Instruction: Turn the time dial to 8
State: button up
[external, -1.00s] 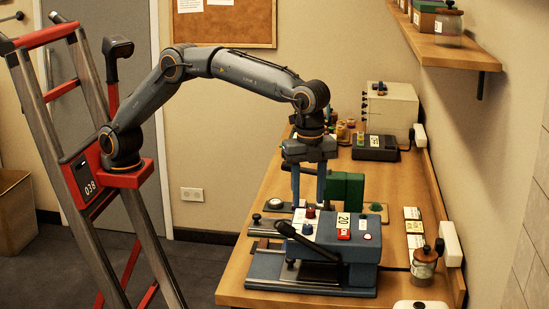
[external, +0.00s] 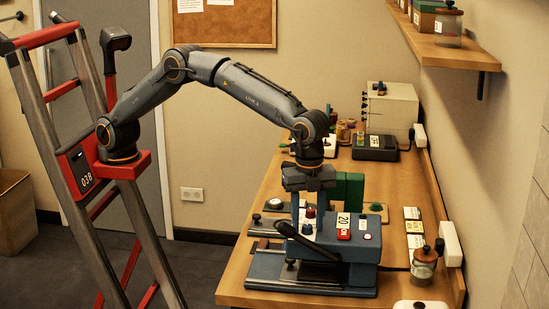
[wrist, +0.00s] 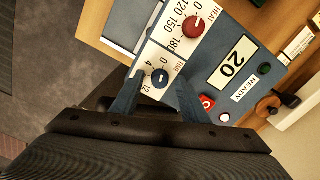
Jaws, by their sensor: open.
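The time dial (wrist: 160,77) is a small dark blue round knob on a white label strip of the blue press (external: 345,250). In the wrist view the figures 4 and 12 show on its left side. An 8 cannot be made out, and the knob's exact pointing is unclear. My gripper (wrist: 160,80) is open, with one dark blue finger on each side of the dial. I cannot tell whether either finger touches it. In the external view my gripper (external: 308,224) is low over the press's control panel.
The red heat dial (wrist: 195,25) is just beyond the time dial. A display reading 20 (wrist: 232,62), a red switch (wrist: 207,102) and a green light (wrist: 264,69) are to its right. The press's black handle (external: 310,244) is close in front. A green device (external: 348,188) stands behind.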

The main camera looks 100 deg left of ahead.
jog(key=shift+c, duration=0.2)
grip_shut()
jog(key=shift+n, duration=0.3)
jog(key=n, duration=0.4)
jog(key=shift+n+b, duration=0.3)
jog(key=shift+b, duration=0.05)
jog(key=n, duration=0.4)
jog(key=shift+n, duration=0.3)
jog(key=n, duration=0.5)
jog(key=shift+r, duration=0.1)
jog(key=n, duration=0.5)
